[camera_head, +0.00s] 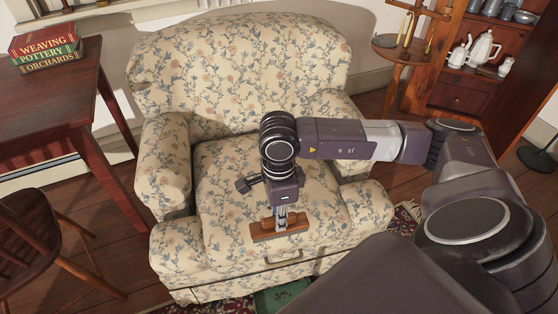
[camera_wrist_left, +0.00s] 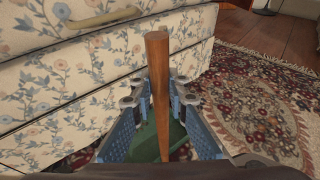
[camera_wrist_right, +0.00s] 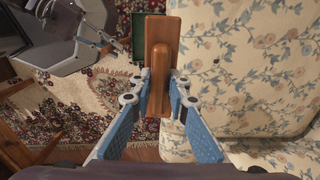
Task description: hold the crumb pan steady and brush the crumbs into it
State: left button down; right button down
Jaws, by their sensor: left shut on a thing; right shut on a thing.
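The brush (camera_head: 268,231), a brown wooden block with a handle, is above the front of the armchair seat. My right gripper (camera_head: 283,213) is shut on it, as the right wrist view also shows (camera_wrist_right: 159,55). Its bristles are hidden. The green crumb pan (camera_head: 280,297) is low in front of the armchair, partly cut off by the picture edge. It also shows in the right wrist view (camera_wrist_right: 120,46). My left gripper (camera_wrist_left: 158,100) is shut on the pan's wooden handle (camera_wrist_left: 157,62); it is outside the head view. A small dark speck on the cushion (camera_wrist_right: 216,61) may be a crumb.
The floral armchair (camera_head: 215,80) stands in the middle. A table with stacked books (camera_head: 47,50) and a wooden chair (camera_head: 25,230) are at left. A round side table (camera_head: 400,45) and a cabinet (camera_head: 465,95) stand at right. A patterned rug (camera_wrist_left: 255,90) lies below.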

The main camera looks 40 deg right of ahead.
jog(key=c, duration=2.5)
grip_release()
grip_shut()
jog(key=w+d+f, duration=0.1)
jog(key=w+d, duration=0.2)
jog(key=w, duration=0.4)
jog(key=w+d, duration=0.3)
jog(key=w, duration=0.5)
jog(key=shift+s+d+f, duration=0.1)
jog(key=shift+f, duration=1.45)
jog(key=shift+d+f, duration=0.1)
jog(key=shift+f, duration=1.4)
jog(key=shift+f, duration=0.4)
